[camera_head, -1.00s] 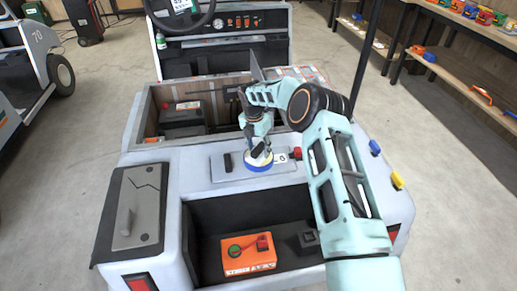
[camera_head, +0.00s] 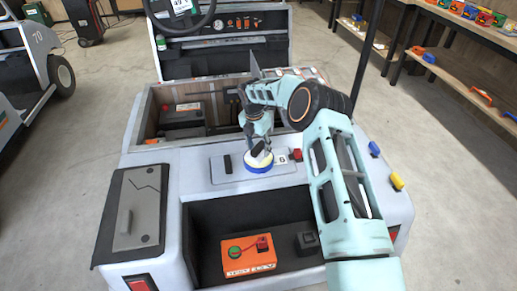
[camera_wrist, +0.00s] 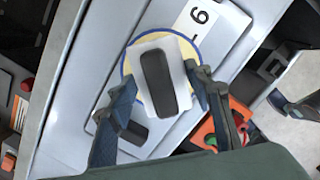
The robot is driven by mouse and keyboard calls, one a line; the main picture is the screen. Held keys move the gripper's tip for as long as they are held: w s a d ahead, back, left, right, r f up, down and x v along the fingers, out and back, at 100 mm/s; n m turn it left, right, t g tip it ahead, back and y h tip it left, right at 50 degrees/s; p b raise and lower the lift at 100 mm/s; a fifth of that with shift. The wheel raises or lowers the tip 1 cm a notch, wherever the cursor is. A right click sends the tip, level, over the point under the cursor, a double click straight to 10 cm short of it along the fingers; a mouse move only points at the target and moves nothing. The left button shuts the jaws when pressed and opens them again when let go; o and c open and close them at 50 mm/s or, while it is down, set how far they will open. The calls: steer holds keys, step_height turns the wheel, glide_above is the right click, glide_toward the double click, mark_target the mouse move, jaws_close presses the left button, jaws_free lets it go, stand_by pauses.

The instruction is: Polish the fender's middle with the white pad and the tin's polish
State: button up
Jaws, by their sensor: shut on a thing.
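My gripper (camera_wrist: 162,76) is shut on the black handle (camera_wrist: 167,83) of the white pad (camera_wrist: 148,58). The pad is right over the round blue-rimmed tin (camera_wrist: 128,66), whose pale yellow top shows around it. I cannot tell whether the pad touches the polish. In the head view the tin (camera_head: 259,168) stands on the grey raised plate at the cart's rear, with my gripper (camera_head: 258,146) above it. The pale fender (camera_head: 165,160) spreads around that plate; my arm hides part of its right side.
A black block (camera_head: 227,163) stands left of the tin, and a red piece (camera_head: 297,154) right of it. An orange box (camera_head: 248,257) lies in the dark recess in front. The open bay (camera_head: 185,115) lies behind. A grey hatch (camera_head: 138,210) is at left.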

mark_target(260, 145)
steer(key=shift+r+p, duration=1.2)
steer(key=shift+r, duration=1.55)
